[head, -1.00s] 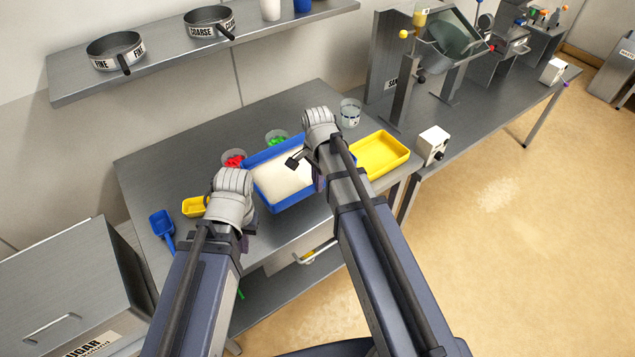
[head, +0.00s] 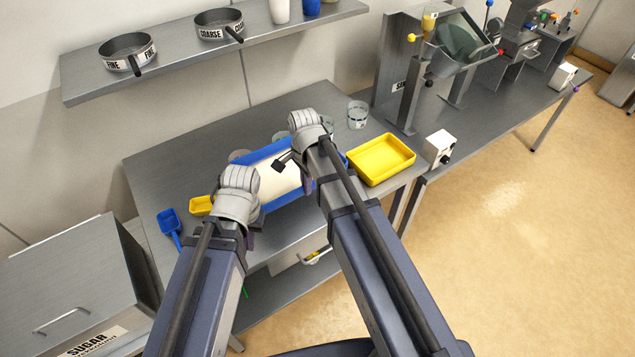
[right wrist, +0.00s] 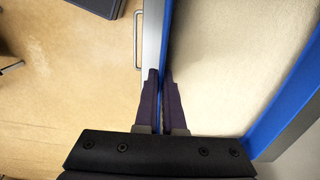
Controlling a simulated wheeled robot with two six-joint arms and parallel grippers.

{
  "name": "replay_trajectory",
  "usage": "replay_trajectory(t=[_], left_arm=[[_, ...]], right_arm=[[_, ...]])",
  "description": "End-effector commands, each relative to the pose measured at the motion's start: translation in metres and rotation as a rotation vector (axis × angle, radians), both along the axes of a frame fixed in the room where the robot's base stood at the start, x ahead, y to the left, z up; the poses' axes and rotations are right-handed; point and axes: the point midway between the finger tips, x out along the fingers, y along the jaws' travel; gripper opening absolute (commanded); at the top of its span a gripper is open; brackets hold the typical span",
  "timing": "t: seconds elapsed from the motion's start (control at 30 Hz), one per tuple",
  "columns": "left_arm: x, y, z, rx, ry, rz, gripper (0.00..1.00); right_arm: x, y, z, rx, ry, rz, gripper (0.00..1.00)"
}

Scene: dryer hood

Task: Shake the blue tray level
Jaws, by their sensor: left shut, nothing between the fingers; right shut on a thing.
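The blue tray (head: 262,152) is above the grey table, filled with a white, smooth-topped layer (head: 280,184).
A yellow tray (head: 381,160) stands just right of the blue one. A blue scoop (head: 169,222) and a yellow scoop (head: 201,206) lie on the left. A clear beaker (head: 357,115) stands behind; other cups are partly hidden by the blue tray.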

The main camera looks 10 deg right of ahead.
Motion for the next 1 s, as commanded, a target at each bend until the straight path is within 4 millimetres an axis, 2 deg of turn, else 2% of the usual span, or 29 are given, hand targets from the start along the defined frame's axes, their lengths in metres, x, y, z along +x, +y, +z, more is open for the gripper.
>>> replay_trajectory(t=[0.07, 0.2, 0.27, 0.33, 0.4, 0.43, 0.5, 0.6, 0.63, 1.0], left_arm=[[0.000, 0.000, 0.000, 0.000, 0.000, 0.001, 0.00], [0.000, 0.000, 0.000, 0.000, 0.000, 0.000, 0.00], [0.000, 0.000, 0.000, 0.000, 0.000, 0.000, 0.00], [0.000, 0.000, 0.000, 0.000, 0.000, 0.000, 0.00], [0.000, 0.000, 0.000, 0.000, 0.000, 0.000, 0.00], [0.000, 0.000, 0.000, 0.000, 0.000, 0.000, 0.00], [0.000, 0.000, 0.000, 0.000, 0.000, 0.001, 0.00], [0.000, 0.000, 0.000, 0.000, 0.000, 0.000, 0.00], [0.000, 0.000, 0.000, 0.000, 0.000, 0.000, 0.00], [0.000, 0.000, 0.000, 0.000, 0.000, 0.000, 0.00]], right_arm=[[0.001, -0.001, 0.000, -0.003, -0.001, -0.005, 0.00], [0.000, -0.055, 0.000, -0.003, -0.001, -0.014, 0.00], [0.000, -0.051, 0.000, -0.002, -0.001, -0.005, 0.00], [0.001, -0.028, 0.000, -0.001, 0.000, 0.005, 0.00], [0.001, 0.003, 0.000, -0.002, -0.001, 0.007, 0.00], [0.001, 0.005, 0.000, -0.002, -0.001, 0.002, 0.00], [0.000, -0.006, 0.000, -0.003, -0.001, -0.008, 0.00], [0.000, -0.051, 0.000, -0.003, -0.001, -0.016, 0.00], [0.000, -0.055, 0.000, -0.002, -0.001, -0.012, 0.00], [0.001, -0.050, 0.000, -0.002, -0.001, -0.004, 0.00]])
